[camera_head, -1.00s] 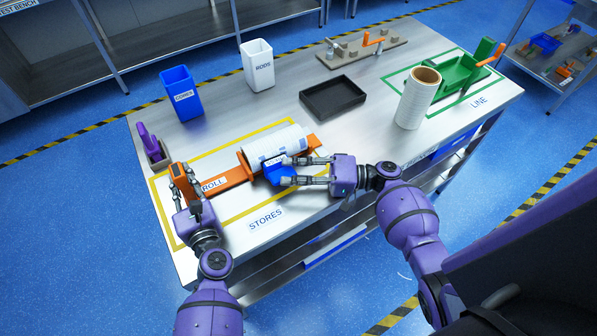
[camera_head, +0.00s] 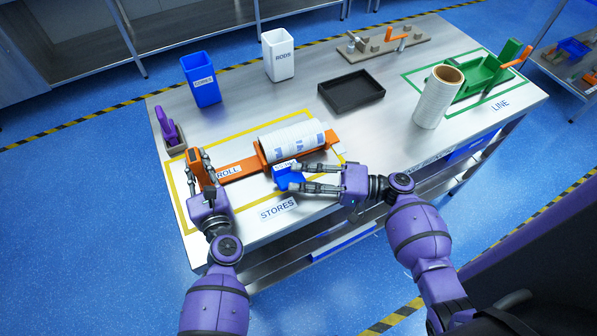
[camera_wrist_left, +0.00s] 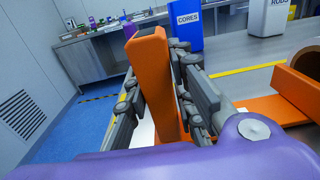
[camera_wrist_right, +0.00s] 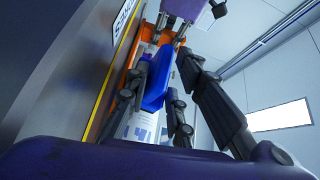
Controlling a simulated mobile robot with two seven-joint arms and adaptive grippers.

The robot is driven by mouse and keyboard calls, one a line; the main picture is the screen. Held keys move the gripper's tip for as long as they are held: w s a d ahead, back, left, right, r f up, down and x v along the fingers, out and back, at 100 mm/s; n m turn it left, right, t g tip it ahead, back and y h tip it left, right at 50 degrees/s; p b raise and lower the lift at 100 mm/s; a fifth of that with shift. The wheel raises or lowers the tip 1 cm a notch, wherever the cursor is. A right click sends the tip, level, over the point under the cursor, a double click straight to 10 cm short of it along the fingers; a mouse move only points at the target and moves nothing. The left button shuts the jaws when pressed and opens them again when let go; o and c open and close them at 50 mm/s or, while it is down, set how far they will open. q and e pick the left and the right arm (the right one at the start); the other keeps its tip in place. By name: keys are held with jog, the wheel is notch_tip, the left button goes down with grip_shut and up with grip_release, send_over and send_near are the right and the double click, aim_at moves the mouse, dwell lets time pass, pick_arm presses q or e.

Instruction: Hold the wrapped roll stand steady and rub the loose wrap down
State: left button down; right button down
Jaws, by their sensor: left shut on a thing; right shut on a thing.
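The wrapped roll (camera_head: 284,139), white with blue-grey print, lies on its side on the orange roll stand (camera_head: 240,168) inside the yellow STORES outline. My left gripper (camera_head: 201,178) is shut on the stand's upright orange post; the left wrist view shows fingers on both sides of this post (camera_wrist_left: 152,75). My right gripper (camera_head: 292,176) is shut on a blue block (camera_head: 284,178) with a white label, at the roll's near side. The block also shows in the right wrist view (camera_wrist_right: 158,82). I cannot tell whether it touches the roll, and no loose wrap edge is distinguishable.
A purple-handled tool (camera_head: 166,125) stands in a holder at the left edge. Behind are a blue CORES bin (camera_head: 202,82), a white RODS bin (camera_head: 279,56) and a black tray (camera_head: 351,92). Another upright roll (camera_head: 437,100) stands by the green LINE fixture (camera_head: 485,78).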

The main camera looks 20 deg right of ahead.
pick_arm(q)
jog(key=shift+s+d+f, duration=0.1)
jog(key=shift+s+f, duration=0.05)
jog(key=shift+f, duration=0.35)
pick_arm(e)
jog(key=shift+s+d, duration=0.25)
jog(key=shift+s, duration=1)
jog(key=shift+s+d, duration=0.25)
jog(key=shift+s, duration=0.95)
pick_arm(q)
jog(key=c, duration=1.4)
grip_release()
jog(key=shift+r, duration=0.2)
pick_arm(e)
jog(key=shift+w+f, duration=0.1)
jog(key=shift+w, duration=0.05)
pick_arm(q)
jog(key=shift+w+r, duration=0.1)
jog(key=shift+w, duration=0.1)
jog(key=shift+s, duration=0.15)
